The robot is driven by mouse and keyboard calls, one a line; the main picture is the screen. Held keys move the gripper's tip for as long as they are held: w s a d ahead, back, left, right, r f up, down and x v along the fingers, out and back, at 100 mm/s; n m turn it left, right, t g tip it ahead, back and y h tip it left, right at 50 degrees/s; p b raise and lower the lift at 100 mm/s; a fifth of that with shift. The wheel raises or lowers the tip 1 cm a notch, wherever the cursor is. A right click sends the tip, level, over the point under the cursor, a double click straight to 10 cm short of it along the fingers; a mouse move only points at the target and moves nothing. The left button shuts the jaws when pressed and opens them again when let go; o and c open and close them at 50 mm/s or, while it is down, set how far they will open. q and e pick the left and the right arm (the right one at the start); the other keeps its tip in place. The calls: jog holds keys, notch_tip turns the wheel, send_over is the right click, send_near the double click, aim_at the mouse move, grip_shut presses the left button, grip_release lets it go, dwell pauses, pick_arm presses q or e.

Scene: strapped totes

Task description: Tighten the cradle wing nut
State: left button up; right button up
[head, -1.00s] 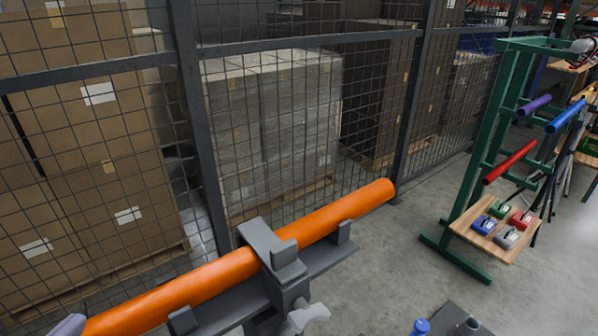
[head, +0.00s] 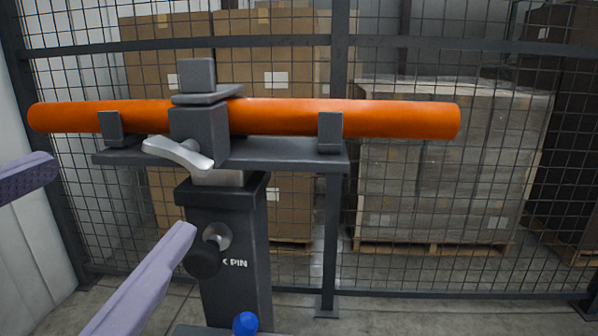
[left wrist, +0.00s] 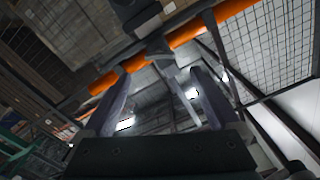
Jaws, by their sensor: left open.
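The silver wing nut (head: 178,154) sits on the front of a dark grey clamp (head: 200,130) around an orange tube (head: 345,117). Its wings slant down to the right. The tube lies level in a grey cradle (head: 275,153) on a post. My left gripper (head: 122,198) has lilac fingers and is open and empty, with its tips below and on the near side of the wing nut. In the left wrist view the open fingers (left wrist: 160,78) point toward the orange tube (left wrist: 185,37) and clamp; the wing nut is not clear there. My right gripper is not in view.
The post (head: 232,275) carries a round dark knob (head: 203,258) and "K PIN" lettering, close to the lower finger. A blue knob (head: 245,323) is at the bottom. A wire mesh fence (head: 430,220) stands behind, with stacked boxes (head: 450,160) beyond it.

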aim_at(171, 162)
pick_arm(q)
jog(key=w+b, duration=0.2)
jog(key=w, duration=0.1)
jog(key=shift+w+f, duration=0.1)
jog(key=shift+w, duration=0.25)
jog(key=w, duration=0.2)
jog(key=w+p, duration=0.1)
jog(key=shift+w+d+r+p, duration=0.15)
jog(key=shift+w+r+p, duration=0.05)
jog(key=shift+w+p, duration=0.15)
jog(key=shift+w+f, duration=0.1)
jog(key=shift+w, duration=0.45)
jog(key=shift+c, duration=0.3)
jog(key=c, duration=1.3)
